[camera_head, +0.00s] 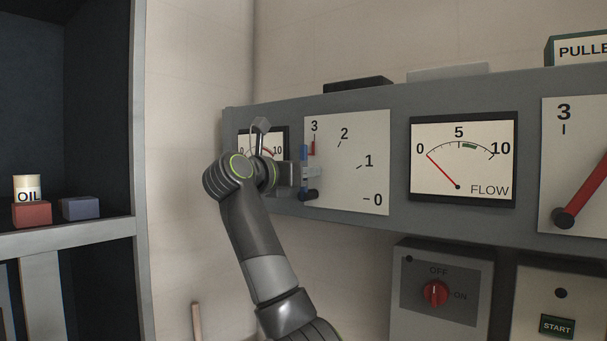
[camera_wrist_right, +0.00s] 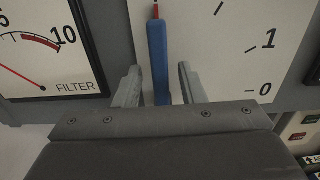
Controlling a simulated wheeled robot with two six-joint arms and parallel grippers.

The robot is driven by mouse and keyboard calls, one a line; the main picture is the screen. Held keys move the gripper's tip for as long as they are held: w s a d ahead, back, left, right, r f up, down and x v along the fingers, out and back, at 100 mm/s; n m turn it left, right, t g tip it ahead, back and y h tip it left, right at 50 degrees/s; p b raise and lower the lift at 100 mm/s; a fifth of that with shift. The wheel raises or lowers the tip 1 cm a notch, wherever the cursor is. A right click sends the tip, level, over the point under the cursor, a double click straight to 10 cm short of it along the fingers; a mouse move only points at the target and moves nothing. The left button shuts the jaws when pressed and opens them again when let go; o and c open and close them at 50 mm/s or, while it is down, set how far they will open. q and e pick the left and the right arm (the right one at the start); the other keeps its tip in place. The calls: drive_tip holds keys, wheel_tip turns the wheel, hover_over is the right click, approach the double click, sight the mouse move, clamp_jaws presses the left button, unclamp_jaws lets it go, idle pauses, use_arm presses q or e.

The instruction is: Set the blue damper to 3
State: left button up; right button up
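The blue damper is a lever with a blue handle (camera_head: 304,153) on a white dial plate (camera_head: 375,150) marked 0 to 3. It stands nearly upright, towards the 3. Its dark pivot (camera_head: 308,195) is at the lower left of the plate. A red mark shows by the 3. In the right wrist view the blue handle (camera_wrist_right: 157,55) runs up between the fingers of my right gripper (camera_wrist_right: 158,85), with a small gap on each side. In the head view my right gripper (camera_head: 297,177) is at the lever, partly hidden by its wrist. My left gripper is out of view.
A FLOW gauge (camera_head: 462,158) is right of the dial, and a second dial with a red lever (camera_head: 592,182) is farther right. A FILTER gauge (camera_wrist_right: 45,45) is on the left. An OFF/ON switch box (camera_head: 440,292) is below. A shelf (camera_head: 75,237) stands at far left.

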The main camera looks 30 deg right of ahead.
drive_tip(key=b+v, duration=0.5)
drive_tip(key=v, duration=1.2)
drive_tip(key=shift+d+f, duration=0.1)
drive_tip(key=shift+f, duration=0.05)
